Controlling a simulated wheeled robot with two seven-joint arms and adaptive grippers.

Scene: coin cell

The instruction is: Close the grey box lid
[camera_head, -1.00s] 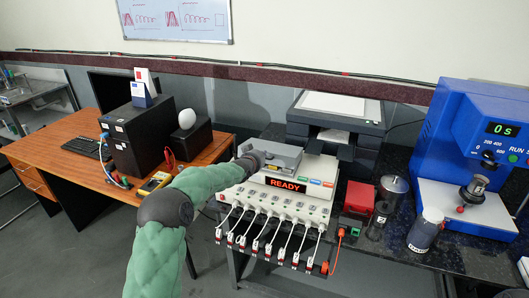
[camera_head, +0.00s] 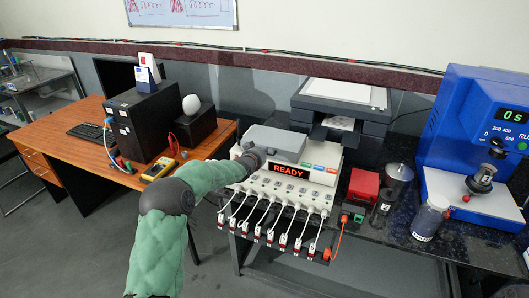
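The grey box lid (camera_head: 277,139) sits on top of the white tester unit (camera_head: 315,189), behind its red READY display (camera_head: 290,172). It looks flat and down on the unit, though any gap under its front edge is too small to tell. My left arm in its green sleeve comes in from the lower left. My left gripper (camera_head: 256,155) is at the lid's front left corner, very close to it or touching it. Its fingers are dark, small and partly hidden, so their opening does not show. My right gripper is not in view.
Several white cables with clips hang from the unit's front. A printer (camera_head: 341,110) stands behind it. A red box (camera_head: 363,185), a clear-lidded jar (camera_head: 398,182) and a blue press (camera_head: 470,130) stand to the right. A wooden desk (camera_head: 75,150) with a black computer (camera_head: 142,122) is left.

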